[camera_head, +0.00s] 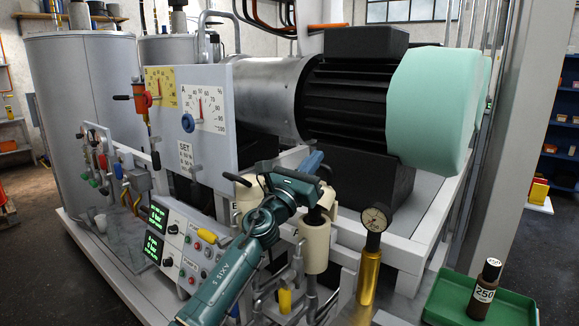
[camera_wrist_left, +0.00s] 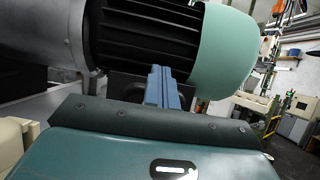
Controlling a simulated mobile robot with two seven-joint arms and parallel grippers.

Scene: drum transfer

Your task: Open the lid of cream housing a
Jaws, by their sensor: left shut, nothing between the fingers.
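Two cream housings stand low in front of the motor in the head view. The nearer cream housing (camera_head: 315,260) is a cylinder with a dark part at its top and a cream piece (camera_head: 327,198) just above it; whether that piece is its lid I cannot tell. The other cream housing (camera_head: 243,190) is behind my arm and partly hidden.
A large motor with a mint end cover (camera_head: 432,110) stands close behind the gripper. A gauge on a brass cylinder (camera_head: 369,275) is to the right, then a green tray (camera_head: 455,290) with a brown bottle (camera_head: 485,288). A control panel (camera_head: 180,250) is left.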

